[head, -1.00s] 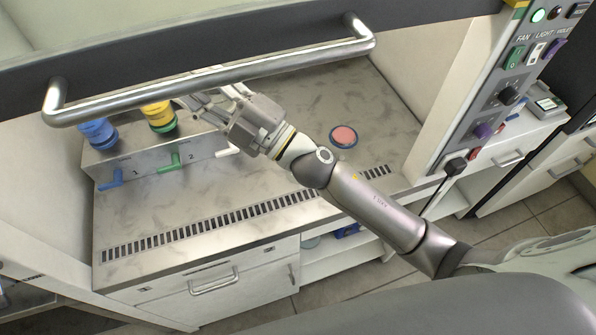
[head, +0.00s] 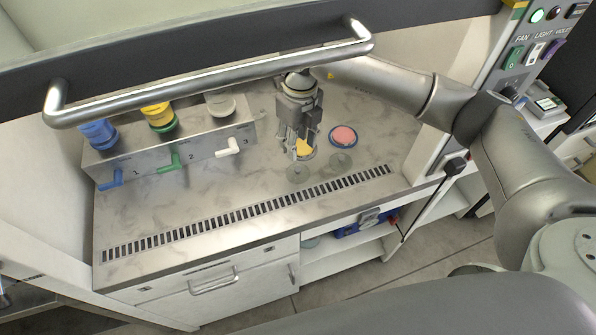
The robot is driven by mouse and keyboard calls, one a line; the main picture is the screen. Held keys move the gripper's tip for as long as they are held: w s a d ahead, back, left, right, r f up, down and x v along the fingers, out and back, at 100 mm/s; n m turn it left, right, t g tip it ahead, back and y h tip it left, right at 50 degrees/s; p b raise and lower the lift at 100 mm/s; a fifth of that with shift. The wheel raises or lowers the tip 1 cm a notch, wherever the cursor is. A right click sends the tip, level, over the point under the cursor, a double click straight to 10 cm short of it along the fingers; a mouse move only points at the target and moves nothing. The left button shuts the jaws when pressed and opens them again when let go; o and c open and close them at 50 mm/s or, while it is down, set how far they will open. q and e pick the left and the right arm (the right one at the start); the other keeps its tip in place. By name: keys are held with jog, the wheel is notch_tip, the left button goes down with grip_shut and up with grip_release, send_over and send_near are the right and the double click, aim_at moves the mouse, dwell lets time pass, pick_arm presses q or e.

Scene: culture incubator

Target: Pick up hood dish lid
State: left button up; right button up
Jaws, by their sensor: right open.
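My right gripper (head: 297,152) points down over the hood's work surface (head: 240,185), with its fingers apart. A round dish with yellow contents (head: 304,147) shows behind and between the fingers. I cannot tell whether the fingers touch it. Two clear, flat discs that look like dish lids lie on the surface: one clear disc (head: 298,174) just in front of the gripper, the other clear disc (head: 341,164) to its right. A blue-rimmed dish with pink contents (head: 343,136) sits right of the gripper. My left gripper is out of view.
A metal block (head: 200,150) numbered 1 to 3 holds blue, yellow-green and white-topped bottles at the back left. A steel handle bar (head: 210,78) crosses above. A slotted vent (head: 250,212) runs along the front edge. The surface's left front is clear.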

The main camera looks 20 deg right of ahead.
jog(key=b, duration=0.3)
send_over(298, 169)
jog(key=f, duration=0.5)
jog(key=shift+d, duration=0.4)
jog(key=f+b, duration=0.1)
jog(key=f, duration=0.2)
jog(key=f+b, duration=0.1)
jog(key=f, duration=0.1)
jog(key=shift+a+f+b, duration=0.35)
jog(key=shift+a, duration=0.05)
jog(key=c, duration=0.9)
